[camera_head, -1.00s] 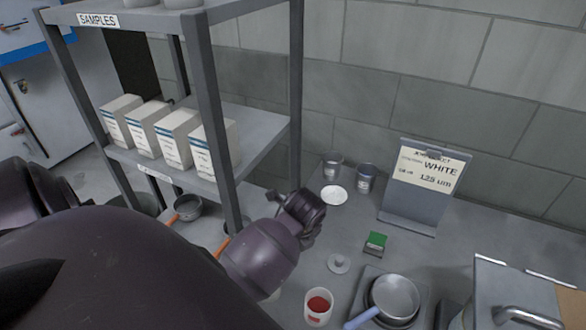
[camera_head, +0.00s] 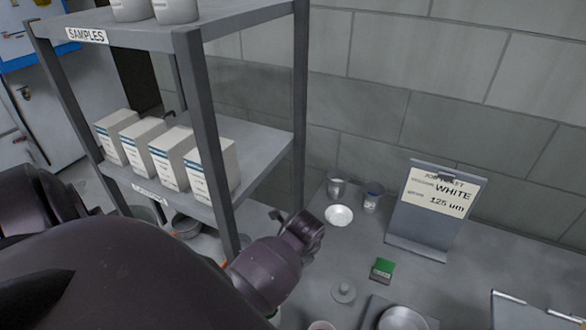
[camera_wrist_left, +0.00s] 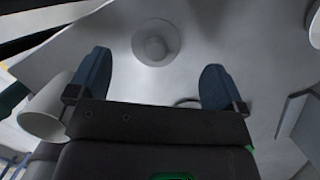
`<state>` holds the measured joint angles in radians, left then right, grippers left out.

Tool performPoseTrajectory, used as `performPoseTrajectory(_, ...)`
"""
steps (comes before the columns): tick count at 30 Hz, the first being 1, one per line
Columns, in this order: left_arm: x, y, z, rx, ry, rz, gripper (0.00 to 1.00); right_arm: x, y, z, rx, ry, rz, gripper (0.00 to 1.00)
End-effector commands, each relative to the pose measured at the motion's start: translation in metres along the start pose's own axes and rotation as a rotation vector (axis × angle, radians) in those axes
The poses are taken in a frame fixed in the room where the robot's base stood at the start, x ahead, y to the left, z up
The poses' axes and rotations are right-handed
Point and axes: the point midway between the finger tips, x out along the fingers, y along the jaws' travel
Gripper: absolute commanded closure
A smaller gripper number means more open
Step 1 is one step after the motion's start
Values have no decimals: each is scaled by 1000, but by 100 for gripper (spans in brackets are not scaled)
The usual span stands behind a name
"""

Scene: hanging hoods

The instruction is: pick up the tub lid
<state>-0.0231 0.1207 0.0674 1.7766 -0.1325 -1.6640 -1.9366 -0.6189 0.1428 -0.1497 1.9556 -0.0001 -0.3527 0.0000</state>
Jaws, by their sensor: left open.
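The tub lid is a small pale grey disc with a round knob (camera_head: 343,292), lying flat on the bench at the lower middle of the head view. In the left wrist view the lid (camera_wrist_left: 156,48) lies beyond and between my left fingertips, not touched. My left gripper (camera_wrist_left: 155,80) is open and empty, its two blue fingers wide apart. In the head view my left arm comes in from the left and its wrist hangs left of the lid; its fingers are hidden there. A white tub (camera_head: 321,325) is cut off at the bottom edge. My right gripper is not in view.
A green box (camera_head: 382,269), a white dish (camera_head: 339,215) and two small cans stand beyond the lid. A pan (camera_head: 402,319) sits to its right. A metal shelf with several cartons (camera_head: 210,170) rises close to my arm. A white cup (camera_wrist_left: 44,112) is beside my left finger.

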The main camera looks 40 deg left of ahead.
Motion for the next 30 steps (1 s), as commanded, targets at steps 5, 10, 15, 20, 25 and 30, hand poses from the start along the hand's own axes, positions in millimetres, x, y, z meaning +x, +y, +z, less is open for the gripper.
performPoseTrajectory(5, 18, 2, -6, 0, 3, 3, 3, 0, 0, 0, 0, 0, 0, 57)
performPoseTrajectory(10, 40, 3, -9, 0, 1, 3, 3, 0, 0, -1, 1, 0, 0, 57)
performPoseTrajectory(15, 51, 2, -9, 1, 0, 1, 3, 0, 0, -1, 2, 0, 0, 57)
performPoseTrajectory(20, 52, 2, -8, 1, 0, -1, 3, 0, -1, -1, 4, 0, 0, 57)
performPoseTrajectory(25, 52, 2, -8, 1, 0, 0, 17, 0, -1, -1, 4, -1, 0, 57)
performPoseTrajectory(30, 52, 2, -8, 1, 0, 0, 43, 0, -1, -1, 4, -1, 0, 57)
